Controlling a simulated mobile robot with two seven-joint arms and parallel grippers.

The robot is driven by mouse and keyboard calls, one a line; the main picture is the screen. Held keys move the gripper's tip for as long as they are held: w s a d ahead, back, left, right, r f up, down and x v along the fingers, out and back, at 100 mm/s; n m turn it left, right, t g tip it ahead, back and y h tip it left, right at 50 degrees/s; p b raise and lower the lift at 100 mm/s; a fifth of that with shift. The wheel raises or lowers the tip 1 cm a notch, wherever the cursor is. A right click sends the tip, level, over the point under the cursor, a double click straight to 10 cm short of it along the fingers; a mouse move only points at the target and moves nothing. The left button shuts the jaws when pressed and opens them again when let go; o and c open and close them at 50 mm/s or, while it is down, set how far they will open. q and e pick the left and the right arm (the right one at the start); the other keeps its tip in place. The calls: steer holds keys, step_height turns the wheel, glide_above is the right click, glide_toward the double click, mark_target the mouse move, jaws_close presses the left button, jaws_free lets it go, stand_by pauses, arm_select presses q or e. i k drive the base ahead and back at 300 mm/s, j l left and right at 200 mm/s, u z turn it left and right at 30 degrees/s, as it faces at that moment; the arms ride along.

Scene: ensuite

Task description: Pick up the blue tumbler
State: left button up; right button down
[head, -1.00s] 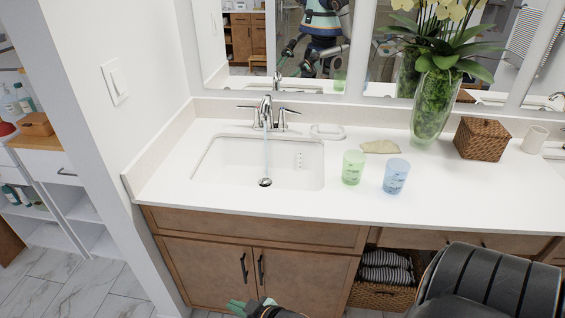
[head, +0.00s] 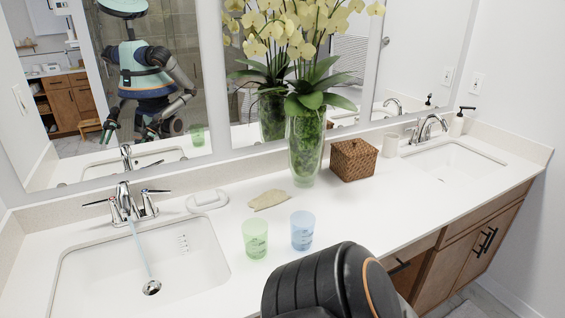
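The blue tumbler (head: 303,231) stands upright on the white countertop (head: 345,215), just right of a green tumbler (head: 255,239). The two tumblers are close but apart. A dark part of my arm is in the foreground below and right of the blue tumbler. Neither of my grippers shows directly in the head view, so I cannot see their fingers.
Water runs from the left faucet (head: 124,204) into the left sink (head: 190,262). Behind the tumblers are a sponge-like item (head: 269,200), a soap dish (head: 207,201), an orchid vase (head: 305,150) and a wicker box (head: 353,160). The counter right of the blue tumbler is clear.

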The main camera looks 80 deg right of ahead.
mark_target(303, 222)
steer(key=i+z, duration=0.1)
steer(key=z, duration=0.3)
steer(key=i+l+z, duration=0.1)
steer(key=z, duration=0.25)
steer(key=i+z, duration=0.1)
steer(key=z, duration=0.3)
